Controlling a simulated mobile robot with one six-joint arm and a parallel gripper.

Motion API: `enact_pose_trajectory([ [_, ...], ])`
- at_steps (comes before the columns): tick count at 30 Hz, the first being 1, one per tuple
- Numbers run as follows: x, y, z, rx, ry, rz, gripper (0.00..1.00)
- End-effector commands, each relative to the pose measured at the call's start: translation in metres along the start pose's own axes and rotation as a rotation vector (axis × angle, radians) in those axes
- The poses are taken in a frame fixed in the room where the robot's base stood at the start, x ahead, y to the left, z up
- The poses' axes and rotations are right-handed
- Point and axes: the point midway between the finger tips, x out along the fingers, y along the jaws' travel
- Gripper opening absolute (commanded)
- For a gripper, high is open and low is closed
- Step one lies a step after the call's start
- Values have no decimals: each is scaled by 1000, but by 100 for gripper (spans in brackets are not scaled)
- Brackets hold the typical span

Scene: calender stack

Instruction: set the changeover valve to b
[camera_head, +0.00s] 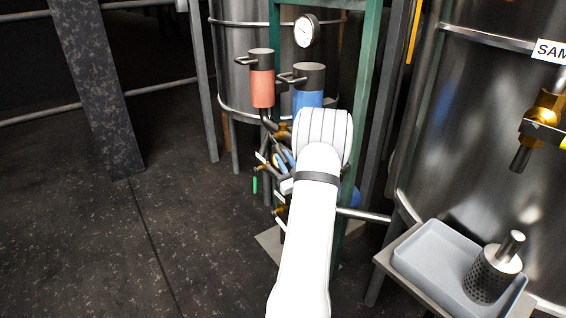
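A cluster of valve fittings sits low on the green frame (361,90) in the head view, partly behind my white arm. Brass fittings (281,131) show there, with a blue piece (290,157), small pale tags and a thin green piece (255,184). I cannot tell which part is the changeover valve or read a mark b. A red canister (262,86) and a blue canister (308,92), both with grey tops, stand above the cluster. My arm reaches up to the cluster's right side.
A round gauge (306,31) is above the canisters. A large steel tank (480,130) stands at the right, with a brass sampling valve (543,110). Below it, a grey tray (436,254) holds a metal cylinder (493,272). The floor at left is open beyond a dark post (95,85).

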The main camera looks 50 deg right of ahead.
Motion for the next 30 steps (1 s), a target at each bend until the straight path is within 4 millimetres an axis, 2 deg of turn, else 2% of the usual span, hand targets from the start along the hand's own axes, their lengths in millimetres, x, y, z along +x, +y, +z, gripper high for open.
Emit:
enact_pose_trajectory([
  [1, 0, 0, 0, 0, 0, 0, 23],
  [6, 0, 0, 0, 0, 0, -1, 37],
  [15, -4, 0, 0, 1, -1, -1, 37],
  [17, -11, 0, -1, 1, -1, -1, 37],
  [24, -52, 0, -1, 3, -3, 1, 37],
  [30, -74, -1, 0, 2, -1, -1, 37],
])
